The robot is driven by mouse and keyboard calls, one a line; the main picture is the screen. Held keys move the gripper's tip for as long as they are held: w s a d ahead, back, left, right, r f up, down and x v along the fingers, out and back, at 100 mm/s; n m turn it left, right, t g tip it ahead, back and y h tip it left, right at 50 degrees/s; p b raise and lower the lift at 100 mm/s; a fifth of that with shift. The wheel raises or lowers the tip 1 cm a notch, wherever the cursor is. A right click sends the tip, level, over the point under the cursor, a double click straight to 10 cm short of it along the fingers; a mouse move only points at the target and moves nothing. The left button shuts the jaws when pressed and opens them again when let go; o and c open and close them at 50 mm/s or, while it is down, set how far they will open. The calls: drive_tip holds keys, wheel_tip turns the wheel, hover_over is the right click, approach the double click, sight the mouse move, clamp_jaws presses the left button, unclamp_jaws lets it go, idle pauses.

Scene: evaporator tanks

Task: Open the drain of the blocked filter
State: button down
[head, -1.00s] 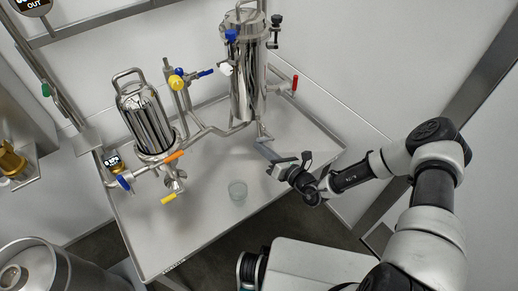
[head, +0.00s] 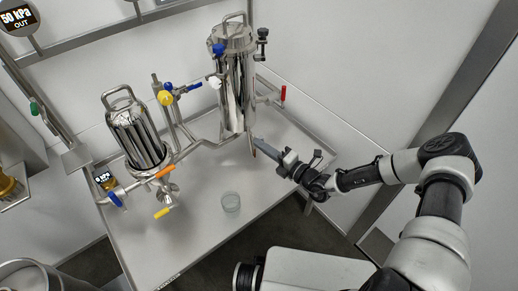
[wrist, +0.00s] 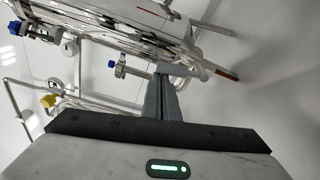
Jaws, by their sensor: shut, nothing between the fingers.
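Two steel filter housings stand over the table: a tall one (head: 235,85) at the back and a shorter one (head: 136,135) to the left. The short one has an orange lever (head: 167,172) and a yellow lever (head: 162,213) below it. My gripper (head: 259,146) is shut and empty, close under the tall housing's base. The pictures do not show clearly which filter is blocked.
Pipes with blue, yellow and white knobs (head: 165,97) run between the housings. A red lever (head: 283,95) sits at right. A gauge (head: 18,18) reads 50 kPa OUT. The front table area is clear.

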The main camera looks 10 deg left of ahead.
drive_tip(key=shift+w+d+r, duration=0.25)
drive_tip(key=shift+w+d, duration=0.05)
drive_tip(key=shift+w, duration=0.1)
drive_tip(key=shift+w+d, duration=0.15)
drive_tip(key=shift+d, duration=0.05)
idle(0.4)
